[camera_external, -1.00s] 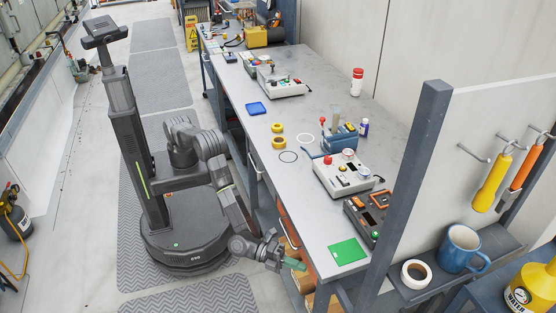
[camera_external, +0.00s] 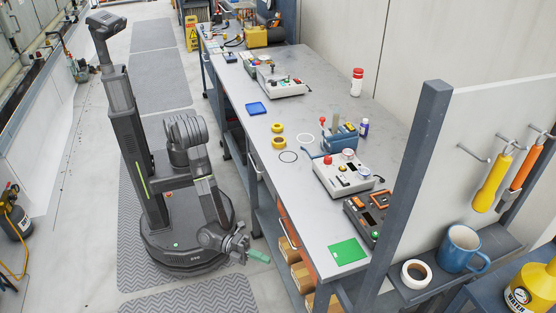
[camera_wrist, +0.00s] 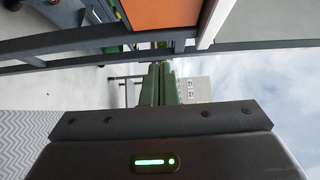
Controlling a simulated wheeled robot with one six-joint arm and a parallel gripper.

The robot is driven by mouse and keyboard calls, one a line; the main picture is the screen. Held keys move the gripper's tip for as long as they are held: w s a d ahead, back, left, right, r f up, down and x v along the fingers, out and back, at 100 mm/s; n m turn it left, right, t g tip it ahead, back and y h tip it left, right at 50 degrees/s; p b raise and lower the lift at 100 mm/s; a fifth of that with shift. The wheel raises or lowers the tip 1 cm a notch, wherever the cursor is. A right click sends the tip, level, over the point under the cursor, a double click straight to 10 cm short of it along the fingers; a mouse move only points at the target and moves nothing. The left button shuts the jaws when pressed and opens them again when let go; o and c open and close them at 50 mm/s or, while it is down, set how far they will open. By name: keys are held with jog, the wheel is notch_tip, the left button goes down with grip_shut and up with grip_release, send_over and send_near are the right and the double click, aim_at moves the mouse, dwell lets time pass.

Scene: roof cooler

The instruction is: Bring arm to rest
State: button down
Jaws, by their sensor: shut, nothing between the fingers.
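My gripper (camera_external: 258,256) hangs low beside my base, off the left side of the workbench (camera_external: 330,105) and below its top. Its green fingers are together and hold nothing. In the wrist view the closed fingers of my gripper (camera_wrist: 159,85) point away from the camera, under the bench frame. My arm is bent downward close to my column.
Below the top are an orange drawer front (camera_external: 297,240) and cardboard boxes (camera_external: 301,277).

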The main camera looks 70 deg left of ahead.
jog(key=shift+w+d, duration=0.1)
jog(key=w+a+b+x, duration=0.1)
jog(key=x, duration=1.1)
jog(key=shift+w+a, duration=0.35)
jog(key=shift+w, duration=0.1)
